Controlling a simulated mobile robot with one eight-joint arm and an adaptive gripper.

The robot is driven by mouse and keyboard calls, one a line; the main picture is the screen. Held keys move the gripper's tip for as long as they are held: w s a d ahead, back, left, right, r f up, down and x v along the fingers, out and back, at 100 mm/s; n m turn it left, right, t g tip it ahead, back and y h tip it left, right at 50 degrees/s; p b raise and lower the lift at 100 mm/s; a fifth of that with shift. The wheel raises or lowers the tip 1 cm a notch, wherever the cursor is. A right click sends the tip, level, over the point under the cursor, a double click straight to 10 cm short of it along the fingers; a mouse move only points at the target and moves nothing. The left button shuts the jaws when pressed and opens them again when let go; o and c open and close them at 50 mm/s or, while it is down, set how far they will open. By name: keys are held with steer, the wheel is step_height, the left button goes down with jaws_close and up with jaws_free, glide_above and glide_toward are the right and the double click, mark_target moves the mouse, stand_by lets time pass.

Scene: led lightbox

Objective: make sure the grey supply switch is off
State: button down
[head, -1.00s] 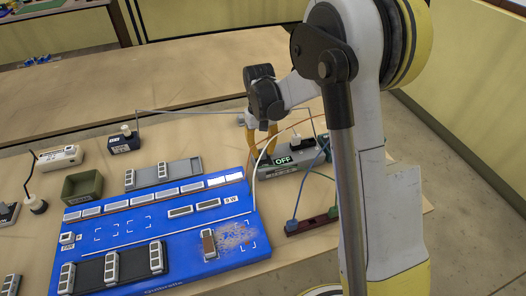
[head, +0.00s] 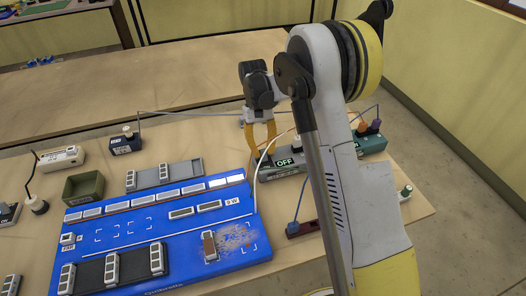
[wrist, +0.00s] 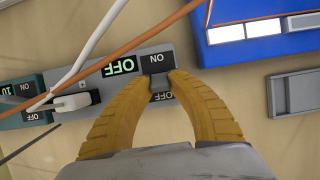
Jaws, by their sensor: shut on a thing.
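The grey supply box (head: 285,165) stands at the back edge of the blue board, with a lit display reading OFF. In the wrist view its switch (wrist: 158,82) sits beside the display (wrist: 119,66), between an ON label and an OFF label. That display also reads OFF, upside down. My gripper (head: 262,152) points down at the box. In the wrist view my gripper (wrist: 161,80) has its yellow fingertips at either side of the switch, shut on it. The fingertips hide the switch's sides, and its exact tilt is hard to tell.
A white cable and an orange cable (wrist: 140,69) cross close to the box. The blue board (head: 130,225) carries several light modules. A green power unit (head: 372,143) with plugs stands at the right, partly behind my arm. The table behind is clear.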

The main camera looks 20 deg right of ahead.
steer(key=c, duration=1.2)
jaws_free()
steer(key=v, duration=1.2)
